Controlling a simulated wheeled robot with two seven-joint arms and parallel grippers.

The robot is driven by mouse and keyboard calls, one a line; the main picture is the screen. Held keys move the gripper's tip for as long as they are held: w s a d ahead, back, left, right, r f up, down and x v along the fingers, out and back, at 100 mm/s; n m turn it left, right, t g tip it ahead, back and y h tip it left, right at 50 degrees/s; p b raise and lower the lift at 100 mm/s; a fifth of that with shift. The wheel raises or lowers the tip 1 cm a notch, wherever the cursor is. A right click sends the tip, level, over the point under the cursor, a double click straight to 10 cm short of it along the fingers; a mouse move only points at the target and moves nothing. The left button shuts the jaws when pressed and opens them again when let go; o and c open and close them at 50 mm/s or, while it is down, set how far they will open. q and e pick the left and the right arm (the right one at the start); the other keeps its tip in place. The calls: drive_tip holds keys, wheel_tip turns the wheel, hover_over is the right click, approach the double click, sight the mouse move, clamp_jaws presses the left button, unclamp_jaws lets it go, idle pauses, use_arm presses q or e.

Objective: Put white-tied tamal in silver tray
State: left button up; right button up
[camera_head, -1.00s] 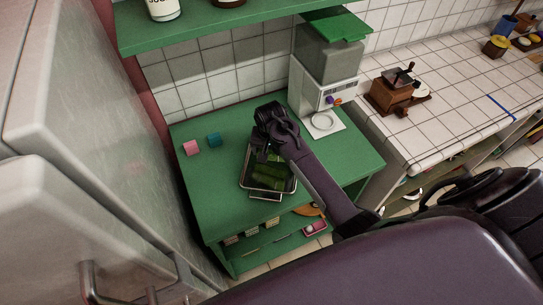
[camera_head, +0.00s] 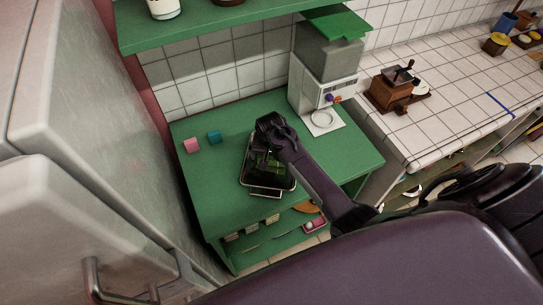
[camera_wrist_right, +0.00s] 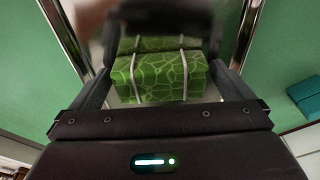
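The silver tray (camera_head: 243,183) sits on the green table, with its rim showing around my right gripper. A green leaf-patterned tamal with two white ties (camera_wrist_right: 160,78) lies between the fingers of my right gripper (camera_wrist_right: 160,50) in the right wrist view, over the tray. A similar green tied shape shows just beyond it; I cannot tell if it is another tamal or a reflection. The fingers stand wide apart along the tamal's ends; whether they press on it is unclear. In the head view my right gripper (camera_head: 268,140) partly hides the green shapes in the tray. My left gripper is out of view.
A pink cube (camera_head: 191,146) and a teal cube (camera_head: 214,137) stand left of the tray. A grey dispenser (camera_head: 326,65) is behind right, and a wooden grinder (camera_head: 392,90) is on the tiled counter. A green shelf (camera_head: 220,27) hangs above. The table's left front is clear.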

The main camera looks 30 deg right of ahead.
sight(271, 161)
wheel_tip(271, 161, up, 12)
drive_tip(key=s+b, duration=0.1)
drive_tip(key=shift+s+a+b, duration=0.2)
drive_tip(key=shift+a+b, duration=0.2)
drive_tip(key=shift+a, duration=0.05)
idle(0.4)
